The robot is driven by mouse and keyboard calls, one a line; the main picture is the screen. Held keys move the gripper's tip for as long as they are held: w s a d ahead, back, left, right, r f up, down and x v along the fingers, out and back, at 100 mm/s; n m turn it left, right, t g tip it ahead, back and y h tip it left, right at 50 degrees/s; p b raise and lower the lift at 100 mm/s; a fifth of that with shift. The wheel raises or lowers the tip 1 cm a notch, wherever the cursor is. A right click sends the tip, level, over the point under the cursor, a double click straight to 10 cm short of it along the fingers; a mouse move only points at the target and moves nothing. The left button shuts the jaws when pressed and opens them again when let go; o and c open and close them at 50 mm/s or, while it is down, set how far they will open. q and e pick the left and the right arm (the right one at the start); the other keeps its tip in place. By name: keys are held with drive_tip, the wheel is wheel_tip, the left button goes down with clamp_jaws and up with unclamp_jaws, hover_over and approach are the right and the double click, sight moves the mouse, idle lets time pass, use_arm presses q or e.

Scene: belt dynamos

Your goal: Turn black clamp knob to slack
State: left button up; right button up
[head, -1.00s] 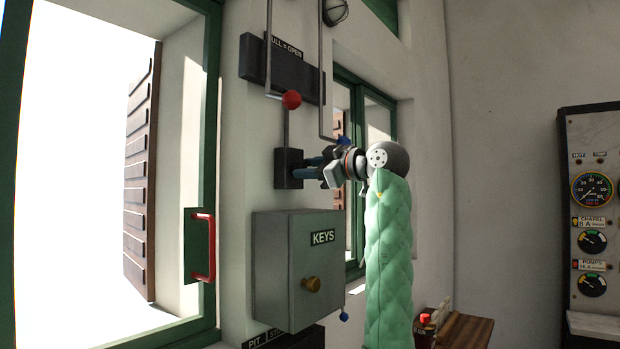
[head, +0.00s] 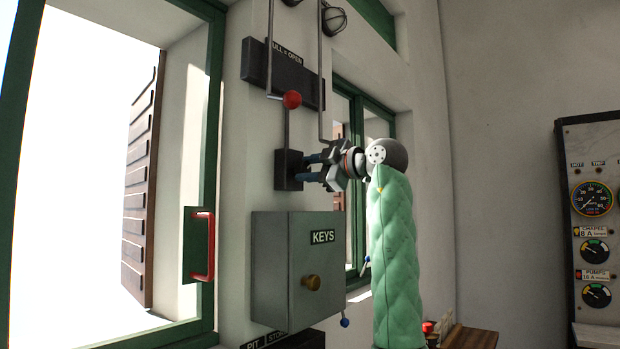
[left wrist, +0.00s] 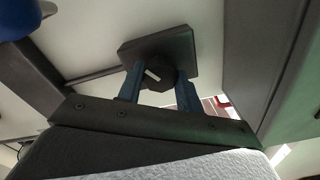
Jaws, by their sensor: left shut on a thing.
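The black clamp knob (left wrist: 160,72) shows in the left wrist view in front of a dark square plate (left wrist: 182,45); a short white mark lies slanted on its face. In the head view the plate (head: 283,171) is on the wall below a red ball, and the knob is hidden by the fingers. My left gripper (head: 303,168) reaches it from the right. Its two blue fingers (left wrist: 159,88) stand on either side of the knob, shut on it. My right gripper is in neither view.
A grey KEYS box (head: 290,270) with a brass knob is just below the plate. A rod with a red ball (head: 292,99) rises above it. A green-framed window with a red handle (head: 204,246) is at left. A gauge panel (head: 592,210) stands at right.

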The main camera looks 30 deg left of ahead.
use_arm(q)
drive_tip(key=n+b, duration=0.2)
drive_tip(key=n, duration=0.1)
drive_tip(key=shift+f+n, duration=0.1)
drive_tip(key=shift+n, duration=0.3)
drive_tip(key=n+b, duration=0.1)
drive_tip(key=n, duration=0.2)
drive_tip(key=shift+n, duration=0.3)
drive_tip(key=shift+n+b, duration=0.65)
drive_tip(key=shift+n, duration=1.25)
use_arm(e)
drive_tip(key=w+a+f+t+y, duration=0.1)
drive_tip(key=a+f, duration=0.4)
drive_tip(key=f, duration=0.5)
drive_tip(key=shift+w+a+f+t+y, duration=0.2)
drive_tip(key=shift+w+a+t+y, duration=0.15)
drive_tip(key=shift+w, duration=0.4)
use_arm(q)
drive_tip(key=o, duration=1)
drive_tip(key=shift+a, duration=0.1)
